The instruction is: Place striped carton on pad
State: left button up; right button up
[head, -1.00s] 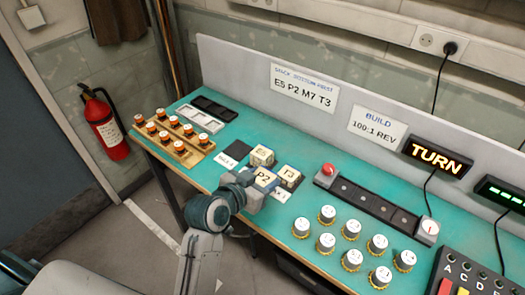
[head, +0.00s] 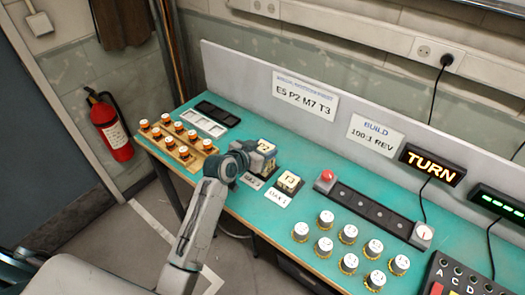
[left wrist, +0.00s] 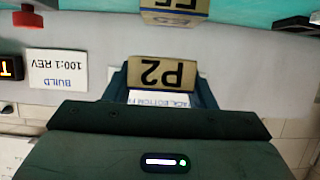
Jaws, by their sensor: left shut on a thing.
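My left gripper (head: 260,158) is shut on a tan carton marked P2 (left wrist: 162,73), held between its blue jaws in the left wrist view. In the head view the held carton (head: 265,147) is partly hidden by the gripper. Another tan carton, marked E5 (left wrist: 175,12), shows at the top of the wrist view, apart from P2 in the picture. A carton marked T3 (head: 289,181) stands on the bench to the right of the gripper. My right gripper is out of view.
White labels (head: 278,198) lie on the teal bench beside the cartons. A wooden rack (head: 178,142) with several small bottles and two trays (head: 203,124) are at the left. Several round weights (head: 348,234) and a dark rail (head: 372,207) with a red knob fill the right.

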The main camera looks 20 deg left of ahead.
pick_arm(q)
jog(key=shift+w+a+f+p, duration=0.1)
jog(key=shift+w+f+p, duration=0.2)
jog(key=shift+f, duration=0.2)
jog(key=shift+w+a+f+p, duration=0.1)
jog(key=shift+w+f+p, duration=0.1)
jog(key=shift+f+p, duration=0.25)
jog(key=shift+f, duration=0.6)
jog(key=shift+f, duration=0.25)
jog(key=o, duration=1)
